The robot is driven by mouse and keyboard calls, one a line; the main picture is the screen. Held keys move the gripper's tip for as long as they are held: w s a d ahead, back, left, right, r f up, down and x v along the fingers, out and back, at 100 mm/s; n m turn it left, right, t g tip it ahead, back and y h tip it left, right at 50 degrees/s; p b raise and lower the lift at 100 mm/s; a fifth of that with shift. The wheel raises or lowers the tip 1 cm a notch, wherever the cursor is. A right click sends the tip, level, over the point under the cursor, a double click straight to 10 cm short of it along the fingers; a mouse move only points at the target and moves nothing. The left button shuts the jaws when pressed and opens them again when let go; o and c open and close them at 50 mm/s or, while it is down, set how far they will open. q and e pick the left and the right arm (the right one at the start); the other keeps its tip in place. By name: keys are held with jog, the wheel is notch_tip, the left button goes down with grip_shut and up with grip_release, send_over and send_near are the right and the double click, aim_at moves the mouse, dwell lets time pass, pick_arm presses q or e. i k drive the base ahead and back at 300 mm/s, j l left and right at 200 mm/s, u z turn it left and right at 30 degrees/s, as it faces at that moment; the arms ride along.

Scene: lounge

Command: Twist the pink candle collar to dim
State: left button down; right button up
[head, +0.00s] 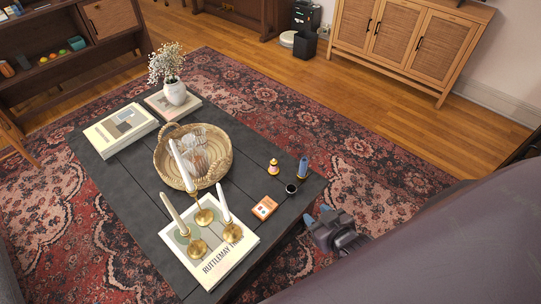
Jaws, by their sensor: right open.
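I cannot make out for sure a pink candle collar. A small yellow-and-pinkish piece (273,167) stands upright on the dark coffee table (130,180), near its right end. A blue candle-like piece (303,168) stands to its right, with a small dark cup (291,189) just in front. Three pale candles (182,167) stand in brass holders (197,248) at the table's near side. My right gripper (317,214) is open and empty beside the table's right edge, apart from these things. My left gripper is not in view.
A small orange box (264,208) lies near the small pieces. A woven basket (222,150) holding glassy items, a vase of flowers (175,92) and books (120,128) take up the rest of the table. A patterned rug (400,165) surrounds it.

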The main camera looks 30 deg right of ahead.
aim_at(273, 162)
jog(key=l+u, duration=0.25)
jog(key=l, duration=0.5)
jog(key=i+l+u, duration=0.1)
jog(key=l+u, duration=0.15)
jog(key=l, duration=0.5)
jog(key=l+u, duration=0.2)
jog(key=l, duration=1.35)
